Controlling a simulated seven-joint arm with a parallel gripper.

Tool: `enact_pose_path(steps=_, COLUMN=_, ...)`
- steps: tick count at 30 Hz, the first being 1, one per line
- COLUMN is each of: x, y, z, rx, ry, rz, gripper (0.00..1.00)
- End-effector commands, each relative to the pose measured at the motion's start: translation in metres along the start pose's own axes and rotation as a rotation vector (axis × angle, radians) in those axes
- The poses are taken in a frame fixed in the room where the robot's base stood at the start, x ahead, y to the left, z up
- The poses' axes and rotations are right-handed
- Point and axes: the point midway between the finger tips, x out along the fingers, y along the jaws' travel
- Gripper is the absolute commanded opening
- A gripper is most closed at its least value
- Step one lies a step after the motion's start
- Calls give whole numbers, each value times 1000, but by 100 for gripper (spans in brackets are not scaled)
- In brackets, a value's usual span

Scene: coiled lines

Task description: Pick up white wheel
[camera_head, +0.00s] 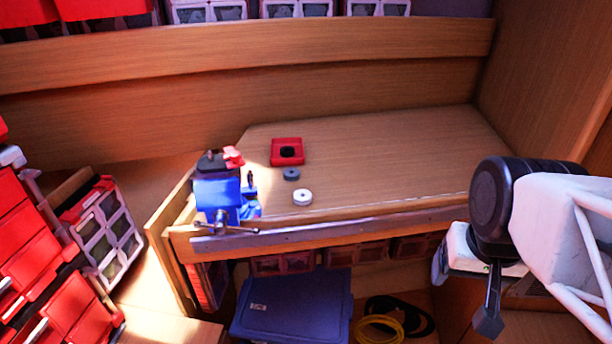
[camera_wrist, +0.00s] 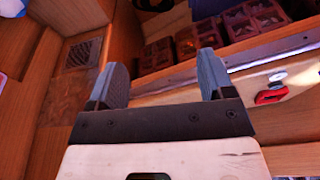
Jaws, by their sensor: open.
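The white wheel (camera_head: 302,197) lies flat on the wooden workbench (camera_head: 400,160), near its front edge, with a dark hole in its middle. A grey wheel (camera_head: 291,174) lies just behind it. My gripper (camera_head: 487,315) is at the lower right in the head view, in front of the bench and well to the right of the white wheel. In the wrist view my gripper (camera_wrist: 164,82) shows two fingers spread apart with nothing between them.
A red tray (camera_head: 287,142) holding a dark round piece stands behind the wheels. A blue vise (camera_head: 218,195) stands at the bench's left front corner. A blue box (camera_head: 292,305) and coiled lines (camera_head: 385,327) lie below. The bench's right half is clear.

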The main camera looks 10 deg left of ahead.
Motion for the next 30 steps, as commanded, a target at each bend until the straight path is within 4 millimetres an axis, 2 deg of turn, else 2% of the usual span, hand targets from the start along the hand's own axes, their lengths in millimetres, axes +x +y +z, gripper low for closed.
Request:
enact_pose_path(steps=8, x=-2, y=-25, z=-44, rx=192, ry=-35, rz=-8, gripper=75)
enact_pose_path(steps=14, x=-1, y=-58, z=-90, rx=408, ry=-71, rz=-5, gripper=75)
enact_pose_path(steps=23, x=11, y=-120, z=-154, rx=739, ry=-123, rz=23, gripper=75)
enact_pose_path(steps=30, x=30, y=-179, z=-197, rx=1002, ry=-157, rz=65, gripper=75)
